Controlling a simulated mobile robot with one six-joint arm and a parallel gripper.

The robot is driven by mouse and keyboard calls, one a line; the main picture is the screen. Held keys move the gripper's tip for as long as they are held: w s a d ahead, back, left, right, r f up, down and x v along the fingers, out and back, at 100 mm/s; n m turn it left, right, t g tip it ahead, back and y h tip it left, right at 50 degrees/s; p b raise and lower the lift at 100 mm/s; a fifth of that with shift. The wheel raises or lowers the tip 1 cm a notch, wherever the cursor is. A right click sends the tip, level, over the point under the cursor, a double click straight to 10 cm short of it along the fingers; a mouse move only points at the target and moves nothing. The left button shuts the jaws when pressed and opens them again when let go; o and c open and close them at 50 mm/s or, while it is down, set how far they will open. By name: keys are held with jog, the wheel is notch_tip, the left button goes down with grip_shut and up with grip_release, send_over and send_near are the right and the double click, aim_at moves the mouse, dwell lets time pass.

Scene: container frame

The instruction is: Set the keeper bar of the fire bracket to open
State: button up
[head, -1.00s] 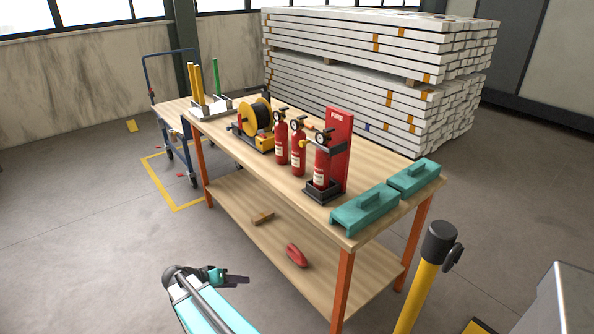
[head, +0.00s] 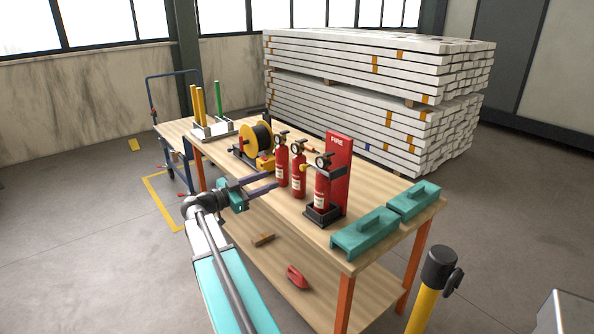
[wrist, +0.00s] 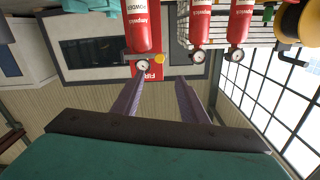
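The fire bracket (head: 340,160) is a red upright board marked FIRE with a black base tray, near the front end of the bench. A red extinguisher (head: 321,192) stands in it. A dark keeper bar (head: 338,172) runs at the extinguisher's neck; in the wrist view it appears to lie across the extinguisher, with a yellow knob (wrist: 159,57) at one end. Its exact angle is hard to tell. My gripper (head: 273,180) is open and empty, left of the extinguishers in the head view. In the wrist view its fingertips (wrist: 160,82) point towards the knob, apart from it.
Two more extinguishers (head: 282,165) (head: 298,175) stand free beside the bracket, close to my fingers. A yellow hose reel (head: 256,140) is behind them. Teal cases (head: 365,232) lie at the bench's right end. A yellow post (head: 424,300) stands at front right.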

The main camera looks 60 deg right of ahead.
aim_at(301, 168)
jog(key=shift+d, duration=0.1)
jog(key=p+x, duration=0.4)
jog(key=x, duration=0.9)
jog(key=shift+s+d+f, duration=0.15)
jog(key=shift+d, duration=0.15)
grip_shut()
jog(key=shift+a, duration=0.15)
